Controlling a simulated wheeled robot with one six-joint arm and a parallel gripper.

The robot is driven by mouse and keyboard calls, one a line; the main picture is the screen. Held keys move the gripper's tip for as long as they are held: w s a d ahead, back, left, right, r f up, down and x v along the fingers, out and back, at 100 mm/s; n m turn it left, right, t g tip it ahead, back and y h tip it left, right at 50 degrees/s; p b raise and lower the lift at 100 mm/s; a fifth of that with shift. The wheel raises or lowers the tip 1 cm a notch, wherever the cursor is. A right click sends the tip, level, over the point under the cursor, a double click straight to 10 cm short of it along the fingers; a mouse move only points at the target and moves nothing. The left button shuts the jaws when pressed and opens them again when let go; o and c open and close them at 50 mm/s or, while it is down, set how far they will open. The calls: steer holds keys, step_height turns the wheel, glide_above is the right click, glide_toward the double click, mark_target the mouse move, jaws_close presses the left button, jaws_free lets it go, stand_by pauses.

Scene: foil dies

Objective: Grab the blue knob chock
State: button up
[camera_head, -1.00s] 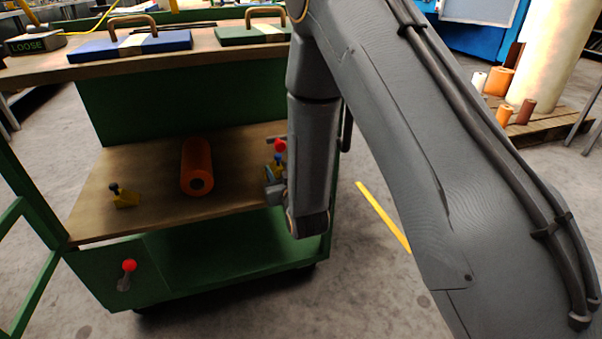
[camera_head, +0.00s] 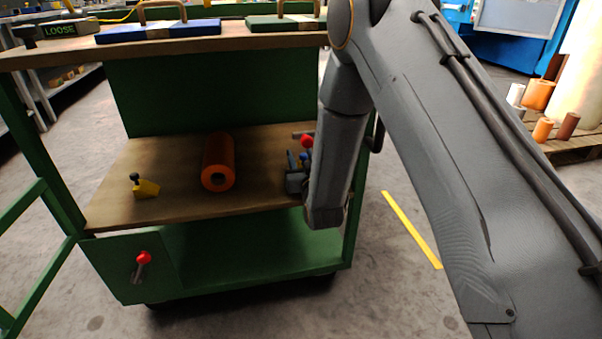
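The blue knob (camera_head: 304,157) of a chock shows at the right end of the cart's wooden middle shelf, just left of my forearm. The chock's body is mostly hidden by my gripper and arm. My gripper (camera_head: 294,180) points left, low over the shelf, right beside this chock; in the picture it overlaps the chock. Its fingers are small and dark, so I cannot tell whether they are open, shut, or touching the chock. A yellow chock with a black knob (camera_head: 146,188) stands at the left of the same shelf.
An orange hollow roll (camera_head: 218,165) lies mid-shelf. A red ball (camera_head: 307,141) shows just behind the blue knob. A red-knobbed lever (camera_head: 142,262) is on the green front panel. The wooden cart top (camera_head: 70,55) overhangs the shelf, carrying blue and green handled cases.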

steer(key=shift+w, duration=0.15)
jaws_close()
steer(key=shift+r, duration=0.1)
